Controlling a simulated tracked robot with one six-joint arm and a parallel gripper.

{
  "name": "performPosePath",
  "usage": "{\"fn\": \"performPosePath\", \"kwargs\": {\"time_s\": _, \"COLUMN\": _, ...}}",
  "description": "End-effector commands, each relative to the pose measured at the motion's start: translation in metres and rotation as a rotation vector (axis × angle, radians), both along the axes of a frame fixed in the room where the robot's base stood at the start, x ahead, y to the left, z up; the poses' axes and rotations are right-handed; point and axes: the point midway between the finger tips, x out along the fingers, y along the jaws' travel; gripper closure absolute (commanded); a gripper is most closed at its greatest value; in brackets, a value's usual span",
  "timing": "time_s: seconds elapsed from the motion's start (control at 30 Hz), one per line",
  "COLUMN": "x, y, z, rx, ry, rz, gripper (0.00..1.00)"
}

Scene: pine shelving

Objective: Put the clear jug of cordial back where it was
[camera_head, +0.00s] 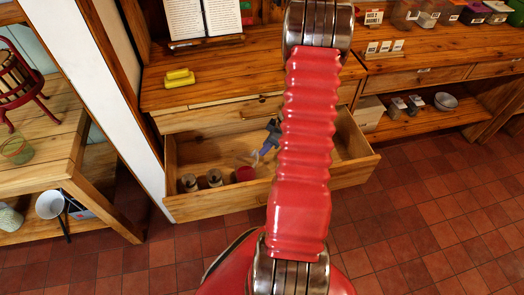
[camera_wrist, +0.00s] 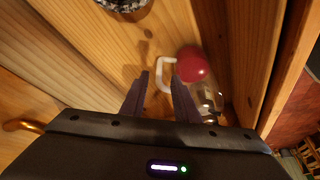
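The clear jug of cordial (camera_head: 245,174) stands inside the open drawer (camera_head: 300,187), near its front; its red contents show most. In the wrist view the red cordial (camera_wrist: 192,66) lies just beyond my fingers, with the jug's pale handle (camera_wrist: 160,80) to its left. My gripper (camera_wrist: 160,76) is open, its two dark fingers on either side of the handle in that picture. I cannot tell whether they touch it. In the head view my gripper (camera_head: 256,155) reaches down into the drawer beside the jug, partly hidden by my red arm.
Two jars (camera_head: 190,182) (camera_head: 214,177) stand left of the jug in the drawer. The wooden counter (camera_head: 220,93) above holds a yellow object (camera_head: 179,78) and an open book (camera_head: 203,18). A lower shelf at right holds a bowl (camera_head: 446,101). The tiled floor (camera_head: 430,200) is clear.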

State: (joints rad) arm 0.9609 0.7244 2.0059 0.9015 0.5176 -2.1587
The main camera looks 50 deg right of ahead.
Motion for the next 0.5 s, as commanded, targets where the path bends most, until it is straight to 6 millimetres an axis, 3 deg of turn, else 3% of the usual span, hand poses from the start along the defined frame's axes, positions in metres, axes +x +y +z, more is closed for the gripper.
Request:
{"fn": "performPosePath", "kwargs": {"time_s": 0.2, "x": -0.010, "y": -0.006, "z": 0.027, "rx": -0.003, "ry": -0.002, "rz": 0.000, "gripper": 0.72}}
{"fn": "performPosePath", "kwargs": {"time_s": 0.5, "x": -0.015, "y": -0.007, "z": 0.039, "rx": 0.000, "ry": 0.000, "rz": 0.000, "gripper": 0.72}}
